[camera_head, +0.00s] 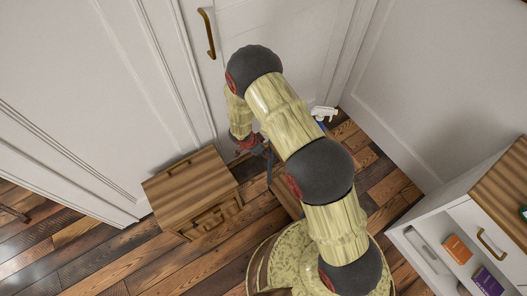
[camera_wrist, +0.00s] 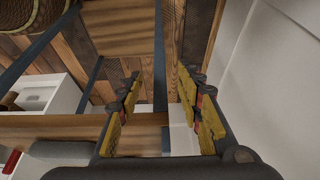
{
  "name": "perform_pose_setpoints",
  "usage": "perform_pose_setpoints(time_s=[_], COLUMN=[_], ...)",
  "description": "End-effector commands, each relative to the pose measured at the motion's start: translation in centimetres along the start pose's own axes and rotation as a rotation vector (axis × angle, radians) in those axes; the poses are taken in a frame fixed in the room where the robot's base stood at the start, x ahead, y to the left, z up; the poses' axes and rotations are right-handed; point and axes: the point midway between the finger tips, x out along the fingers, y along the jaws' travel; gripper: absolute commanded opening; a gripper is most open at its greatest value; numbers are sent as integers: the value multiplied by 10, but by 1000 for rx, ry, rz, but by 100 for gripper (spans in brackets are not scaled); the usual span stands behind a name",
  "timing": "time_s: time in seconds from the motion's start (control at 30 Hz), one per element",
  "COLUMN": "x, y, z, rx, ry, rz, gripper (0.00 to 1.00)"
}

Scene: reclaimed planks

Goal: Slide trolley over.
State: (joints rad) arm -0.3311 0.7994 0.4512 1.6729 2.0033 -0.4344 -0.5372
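The trolley, with a dark blue-grey metal frame and wooden boards, is mostly hidden behind my arm in the head view; part of its frame (camera_head: 270,168) shows just beyond my gripper. In the wrist view, a dark upright post of the trolley (camera_wrist: 160,60) shows between my fingers, with a wooden board (camera_wrist: 118,32) to its left. My gripper (camera_wrist: 163,108) is open, its two yellow-and-black fingers wide apart on either side of the post's line. I cannot tell whether either finger touches it. In the head view my gripper (camera_head: 262,149) is low, beside the trolley frame.
A small wooden cabinet (camera_head: 188,190) stands left of my gripper. White panelled doors or walls (camera_head: 90,90) close off the back, one with a brass handle (camera_head: 209,33). At right, a white cabinet has an open drawer holding an orange box (camera_head: 457,249) and a purple box (camera_head: 487,281).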

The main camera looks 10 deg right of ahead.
Motion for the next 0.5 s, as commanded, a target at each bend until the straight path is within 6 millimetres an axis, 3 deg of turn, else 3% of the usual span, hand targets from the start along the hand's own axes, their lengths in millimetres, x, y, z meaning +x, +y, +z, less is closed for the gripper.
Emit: perform_pose_setpoints(time_s=[0.5], x=[69], y=[1], z=[1], rx=[0], ry=[0], rz=[1], gripper=[36])
